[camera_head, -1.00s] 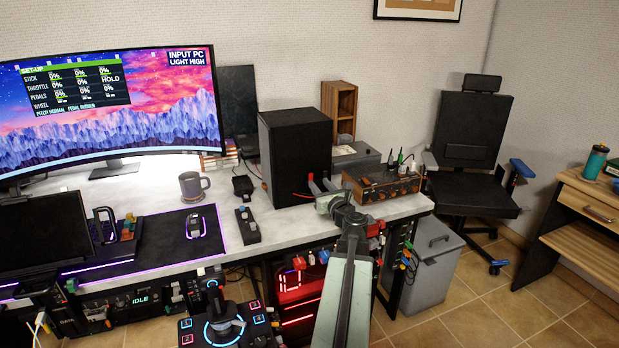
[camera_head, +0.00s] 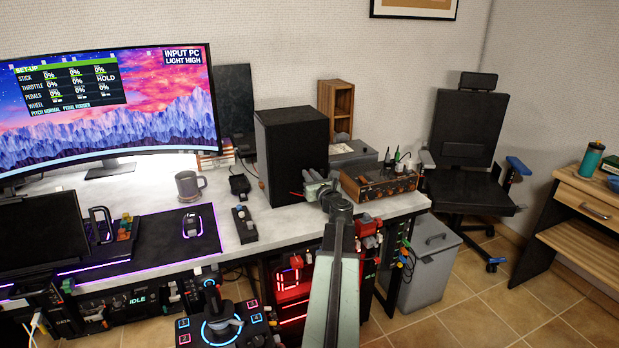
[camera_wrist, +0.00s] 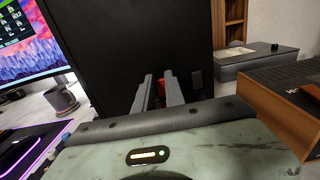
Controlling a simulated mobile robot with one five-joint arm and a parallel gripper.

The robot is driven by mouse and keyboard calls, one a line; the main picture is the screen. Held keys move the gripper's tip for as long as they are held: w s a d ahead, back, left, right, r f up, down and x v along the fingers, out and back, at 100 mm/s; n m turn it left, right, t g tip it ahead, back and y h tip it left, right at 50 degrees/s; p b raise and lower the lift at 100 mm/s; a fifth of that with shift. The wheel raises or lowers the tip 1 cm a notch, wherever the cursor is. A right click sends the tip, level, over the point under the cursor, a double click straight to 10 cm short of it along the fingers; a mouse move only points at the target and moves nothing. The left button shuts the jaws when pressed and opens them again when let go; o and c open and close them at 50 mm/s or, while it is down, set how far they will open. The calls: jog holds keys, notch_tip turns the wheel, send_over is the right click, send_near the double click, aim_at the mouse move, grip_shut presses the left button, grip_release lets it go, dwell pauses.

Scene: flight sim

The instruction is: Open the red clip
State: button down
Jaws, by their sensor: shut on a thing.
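The red clip (camera_wrist: 161,88) shows as a small red patch between the fingers in the wrist view, in front of the black speaker (camera_wrist: 120,45). Most of the clip is hidden by the fingers. My gripper (camera_wrist: 160,78) is shut on it, its two grey fingers close together on either side. In the head view my gripper (camera_head: 313,178) is beside the front right of the speaker (camera_head: 290,150), above the desk. A thin red piece (camera_head: 297,194) shows just left of the fingers there; I cannot tell whether it is part of the clip.
A wooden-sided box with knobs (camera_head: 378,185) stands right of my gripper. A grey box (camera_head: 352,157) and a wooden shelf unit (camera_head: 337,108) are behind. A mug (camera_head: 188,185) and a small black controller (camera_head: 245,225) stand left on the desk (camera_head: 270,222).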

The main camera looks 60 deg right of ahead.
jog(key=f+b, duration=0.1)
jog(key=b, duration=0.2)
jog(key=shift+a+f+t+h, duration=0.1)
jog(key=shift+f+t+h, duration=0.2)
jog(key=shift+t, duration=0.1)
jog(key=b, duration=0.2)
jog(key=shift+s+a+f+t+h+b, duration=0.1)
jog(key=shift+f+t+h+b, duration=0.05)
jog(key=shift+t+h+b, duration=0.2)
jog(key=t+b, duration=0.1)
jog(key=b, duration=0.1)
jog(key=shift+s+h+b, duration=0.1)
jog(key=shift+h+b, duration=0.25)
jog(key=shift+s+a+r+t+h+b, duration=0.1)
jog(key=shift+r+t+h+b, duration=0.15)
jog(key=shift+t+b, duration=0.25)
jog(key=shift+r, duration=0.15)
jog(key=c, duration=1.4)
grip_release()
jog(key=shift+s, duration=0.1)
